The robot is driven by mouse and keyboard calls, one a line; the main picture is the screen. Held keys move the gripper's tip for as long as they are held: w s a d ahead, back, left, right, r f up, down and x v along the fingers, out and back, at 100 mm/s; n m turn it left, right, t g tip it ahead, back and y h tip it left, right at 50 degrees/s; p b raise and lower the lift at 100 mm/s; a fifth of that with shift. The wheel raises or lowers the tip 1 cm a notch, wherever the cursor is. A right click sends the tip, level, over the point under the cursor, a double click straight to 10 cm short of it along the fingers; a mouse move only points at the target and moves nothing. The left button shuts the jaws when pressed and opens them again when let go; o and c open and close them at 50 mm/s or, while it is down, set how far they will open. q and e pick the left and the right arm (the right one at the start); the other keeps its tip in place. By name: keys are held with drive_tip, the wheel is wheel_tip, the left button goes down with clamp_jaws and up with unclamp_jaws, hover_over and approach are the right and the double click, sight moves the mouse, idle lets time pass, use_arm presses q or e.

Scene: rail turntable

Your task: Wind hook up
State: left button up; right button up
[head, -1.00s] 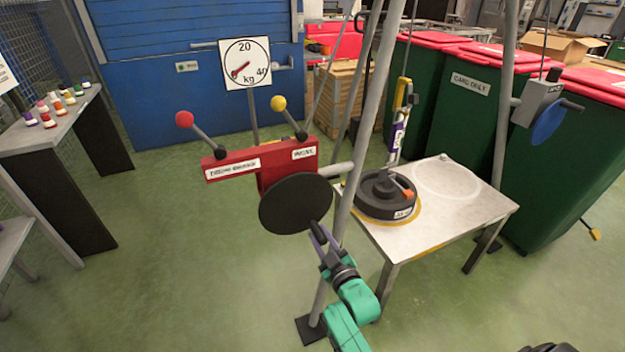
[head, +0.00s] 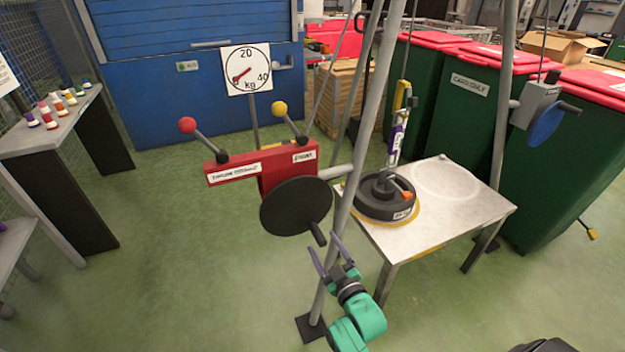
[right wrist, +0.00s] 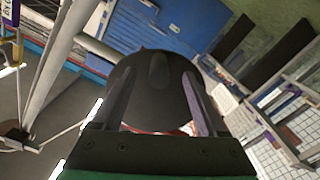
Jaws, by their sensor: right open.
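The winch has a red housing (head: 275,178) and a black crank disc (head: 290,210) with a short black handle (head: 318,234) at its lower right. My right gripper (head: 325,243) is open just below the handle, with its fingers apart and nothing held. In the right wrist view the disc (right wrist: 155,105) fills the space between the fingers, and the handle (right wrist: 158,68) points toward the camera. The yellow hook (head: 400,95) hangs on its cable above a black weight (head: 384,197), with a purple-and-white link between them. The weight rests on the table. My left gripper is not in view.
Red-knobbed (head: 187,125) and yellow-knobbed (head: 279,108) levers stand on the housing. A dial (head: 246,70) is behind. A grey frame leg (head: 366,130) rises close beside the disc. A blue-wheeled unit (head: 546,123) is at right. Floor left of the winch is clear.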

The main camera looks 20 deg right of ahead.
drive_tip(key=s+p, duration=0.1)
drive_tip(key=s, duration=0.2)
drive_tip(key=shift+s+r+p, duration=0.1)
drive_tip(key=shift+s+p, duration=0.15)
drive_tip(key=shift+p, duration=0.05)
drive_tip(key=shift+s, duration=0.65)
